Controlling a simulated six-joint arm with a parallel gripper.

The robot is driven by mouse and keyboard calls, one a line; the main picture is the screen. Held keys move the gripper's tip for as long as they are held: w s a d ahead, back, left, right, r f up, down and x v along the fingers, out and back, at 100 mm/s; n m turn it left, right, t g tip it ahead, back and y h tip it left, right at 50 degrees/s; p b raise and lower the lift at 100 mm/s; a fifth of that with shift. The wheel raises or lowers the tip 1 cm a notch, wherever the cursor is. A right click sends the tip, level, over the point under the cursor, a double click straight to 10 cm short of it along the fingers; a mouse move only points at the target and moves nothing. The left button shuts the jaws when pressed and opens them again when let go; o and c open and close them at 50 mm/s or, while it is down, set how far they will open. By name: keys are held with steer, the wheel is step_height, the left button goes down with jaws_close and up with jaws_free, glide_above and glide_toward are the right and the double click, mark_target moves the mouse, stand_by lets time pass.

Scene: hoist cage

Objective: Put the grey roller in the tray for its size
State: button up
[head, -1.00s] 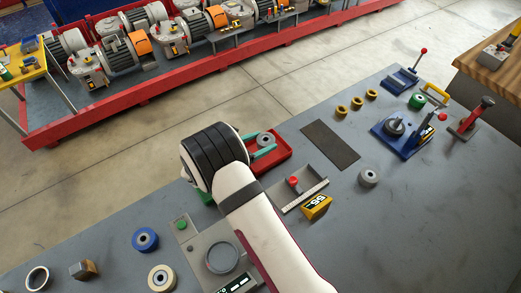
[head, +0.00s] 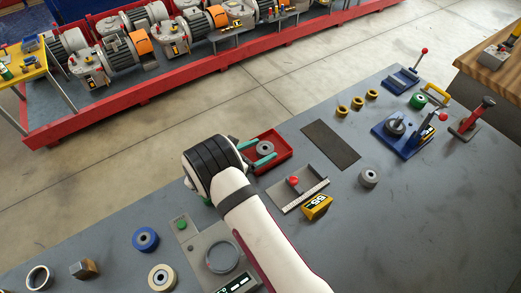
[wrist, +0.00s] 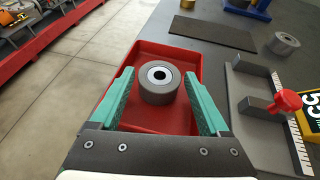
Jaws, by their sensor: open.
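A grey roller (head: 265,148) with a pale hub and dark bore stands on end inside the red tray (head: 287,158). In the wrist view the roller (wrist: 160,88) is near the far part of the tray (wrist: 205,58), clear of the walls. My gripper (head: 258,153) is open. Its two green fingers (wrist: 160,76) are on either side of the roller with gaps, and appear not to touch it. A second, similar grey roller (head: 368,178) stands on the bench to the right. A green thing, perhaps another tray, is mostly hidden behind my gripper.
A grey gauge with a red knob (head: 294,181) and a yellow readout (head: 316,207) stand right of the tray. A dark mat (head: 330,145) lies beyond. The bench's left edge is close to the tray.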

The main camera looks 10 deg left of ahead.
steer(key=v, duration=1.2)
steer(key=shift+f, duration=0.1)
steer(key=s+d+r+m+g, duration=0.4)
steer(key=d+r+m+g, duration=0.15)
steer(key=d+m, duration=0.45)
steer(key=s+d+r+m+g, duration=0.45)
steer(key=d+r+m, duration=0.25)
steer(key=d, duration=0.4)
steer(key=s+r+m+y, duration=0.2)
steer(key=s+m+y, duration=0.2)
steer(key=s+m, duration=0.4)
steer(key=s+r+m+g+y, duration=0.1)
steer(key=s+m+y, duration=0.4)
steer(key=s+m, duration=0.3)
steer(key=shift+s+d+r+m, duration=0.3)
steer(key=shift+d+r+m, duration=0.15)
steer(key=shift+m, duration=0.45)
